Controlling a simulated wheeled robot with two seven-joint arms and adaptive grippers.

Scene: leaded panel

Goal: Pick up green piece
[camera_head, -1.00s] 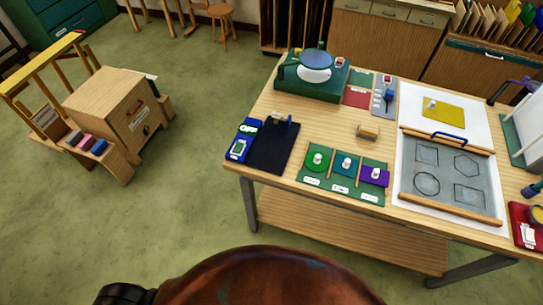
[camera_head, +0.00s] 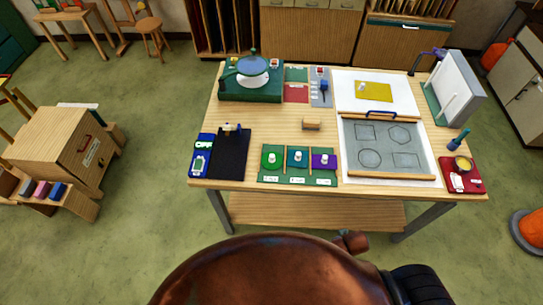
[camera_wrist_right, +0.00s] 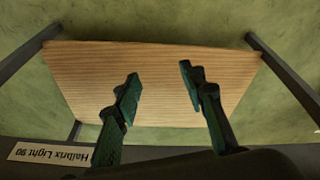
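The green piece (camera_head: 271,159) is a round green disc with a white knob. It lies in the left section of a green tray (camera_head: 298,180) near the table's front edge. A teal piece (camera_head: 297,158) and a purple piece (camera_head: 324,161), each with a white knob, lie beside it. My right gripper (camera_wrist_right: 160,85) shows in the right wrist view with its two fingers spread apart and nothing between them. The table's lower shelf (camera_wrist_right: 85,75) lies beyond the fingers. The left gripper does not show in either view.
The table (camera_head: 210,175) also holds a black mat (camera_head: 228,155), a grey panel with outlined shapes (camera_head: 388,145), a yellow sheet (camera_head: 373,90), a green-based machine (camera_head: 250,92) and a small wooden block (camera_head: 311,124). A wooden cabinet (camera_head: 60,148) stands to the left.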

